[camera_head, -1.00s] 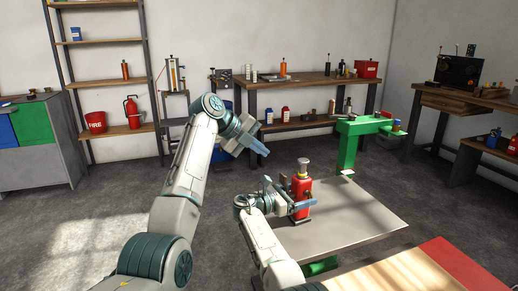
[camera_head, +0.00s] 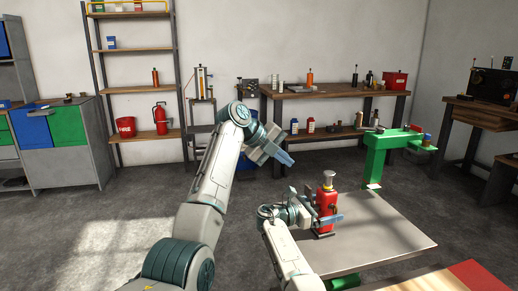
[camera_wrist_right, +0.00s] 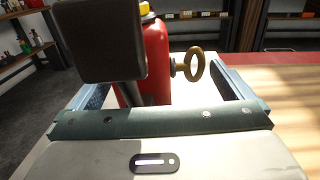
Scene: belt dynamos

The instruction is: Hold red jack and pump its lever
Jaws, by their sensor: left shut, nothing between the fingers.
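The red jack (camera_head: 327,204), with a pale round top, stands upright on the grey plate-topped table (camera_head: 405,238) in the head view. My right gripper (camera_head: 332,219) is at the jack's body. In the right wrist view its blue fingers are spread wide on either side of the jack (camera_wrist_right: 155,60), with a visible gap to the right finger. A brass ring (camera_wrist_right: 195,67) sticks out from the jack into that gap. A dark block (camera_wrist_right: 100,40) hides part of the jack; I cannot tell whether it is the lever. My left gripper (camera_head: 284,158) is shut and empty, above and left of the jack.
A green stand (camera_head: 376,160) rises at the table's back edge, its arm reaching right. A wooden surface with a red part (camera_head: 480,275) lies at the front right. A workbench (camera_head: 335,90) and shelves (camera_head: 140,90) stand along the back wall. Open floor lies left of the table.

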